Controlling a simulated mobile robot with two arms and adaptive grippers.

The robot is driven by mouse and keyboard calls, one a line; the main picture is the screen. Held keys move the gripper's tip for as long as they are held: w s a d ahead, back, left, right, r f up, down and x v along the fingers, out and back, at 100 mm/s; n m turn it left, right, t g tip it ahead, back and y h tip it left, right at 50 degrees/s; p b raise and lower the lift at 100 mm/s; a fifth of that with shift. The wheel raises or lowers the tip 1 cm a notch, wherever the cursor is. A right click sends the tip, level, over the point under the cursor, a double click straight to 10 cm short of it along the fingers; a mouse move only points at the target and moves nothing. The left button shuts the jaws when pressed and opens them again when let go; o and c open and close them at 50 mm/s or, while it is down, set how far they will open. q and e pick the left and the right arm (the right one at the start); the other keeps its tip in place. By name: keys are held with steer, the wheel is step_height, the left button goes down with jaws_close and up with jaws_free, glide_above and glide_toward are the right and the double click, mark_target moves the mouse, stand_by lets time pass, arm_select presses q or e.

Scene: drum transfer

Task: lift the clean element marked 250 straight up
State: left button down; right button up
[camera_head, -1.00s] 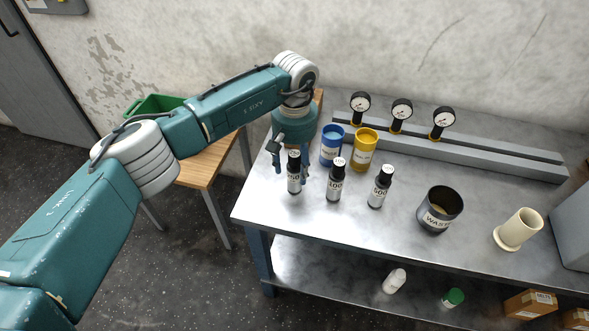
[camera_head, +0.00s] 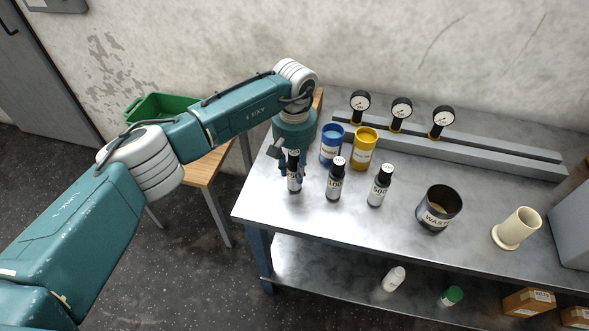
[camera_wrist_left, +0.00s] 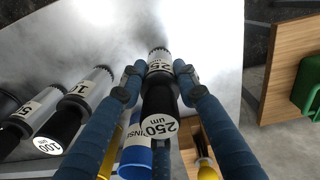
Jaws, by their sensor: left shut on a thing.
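My right gripper is not in view.
The elements marked 100 (camera_head: 335,183) and 500 (camera_head: 379,188) stand to the right. Behind are a blue cup (camera_head: 332,146) and a yellow cup (camera_head: 363,152). A waste cup (camera_head: 437,210) and a cream cylinder (camera_head: 516,230) stand further right. Gauges (camera_head: 402,113) line the back.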

arm_select(q)
steer(key=shift+w+r, duration=0.1)
steer(key=shift+r, duration=0.6)
step_height(320, 180, up, 18)
steer(key=b, duration=0.8)
glide_above(294, 152)
steer(key=shift+f, duration=3.8)
steer(key=shift+f+b, duration=1.05)
steer(key=shift+f, duration=1.7)
steer(key=shift+f+b, duration=0.6)
steer(key=shift+f, duration=0.5)
